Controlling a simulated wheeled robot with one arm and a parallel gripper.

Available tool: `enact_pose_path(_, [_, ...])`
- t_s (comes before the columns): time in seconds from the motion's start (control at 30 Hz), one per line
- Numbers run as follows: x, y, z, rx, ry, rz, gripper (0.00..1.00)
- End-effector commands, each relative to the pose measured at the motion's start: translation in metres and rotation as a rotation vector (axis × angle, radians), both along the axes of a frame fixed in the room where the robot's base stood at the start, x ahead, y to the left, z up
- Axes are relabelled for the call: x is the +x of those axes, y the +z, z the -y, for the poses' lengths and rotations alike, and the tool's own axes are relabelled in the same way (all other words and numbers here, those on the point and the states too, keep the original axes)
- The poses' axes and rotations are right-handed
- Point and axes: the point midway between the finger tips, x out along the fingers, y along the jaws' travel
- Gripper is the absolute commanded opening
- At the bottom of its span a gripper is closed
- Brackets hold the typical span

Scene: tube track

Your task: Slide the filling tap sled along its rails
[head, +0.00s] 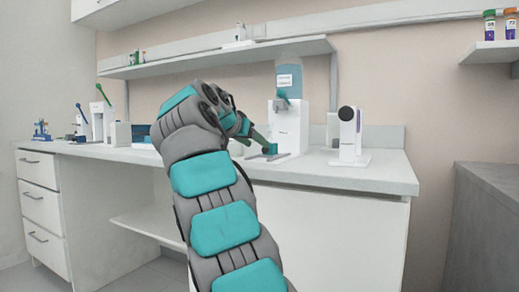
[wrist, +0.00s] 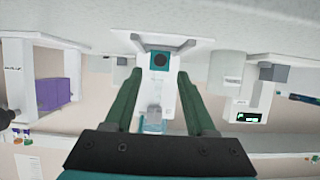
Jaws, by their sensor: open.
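The filling station (head: 291,128) is a white stand with a blue bottle (head: 289,76) on top, on the bench in the head view. The tap sled is a small teal block (head: 270,149) low at its front; the wrist view, upside down, shows it as a teal square with a dark round centre (wrist: 160,60). My gripper (wrist: 158,76) is open, its two green fingers apart on either side of the line to the sled. No contact with the sled shows.
A white device with a dark round top (head: 348,132) stands to the right of the station. More lab equipment (head: 97,120) stands at the left of the bench (head: 350,174). A wall shelf (head: 220,58) runs above. The front right bench top is clear.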

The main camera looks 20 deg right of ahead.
Motion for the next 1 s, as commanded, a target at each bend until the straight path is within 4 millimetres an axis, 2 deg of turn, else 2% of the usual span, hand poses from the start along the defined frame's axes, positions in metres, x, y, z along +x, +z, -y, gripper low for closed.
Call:
enact_pose_path(0.3, [0.027,-0.018,0.033,-0.001,0.001,0.001,0.56])
enact_pose_path(0.63, [0.03,-0.02,0.037,-0.002,0.001,0.001,0.55])
enact_pose_path(1.0, [0.03,-0.02,0.037,-0.002,0.002,0.002,0.13])
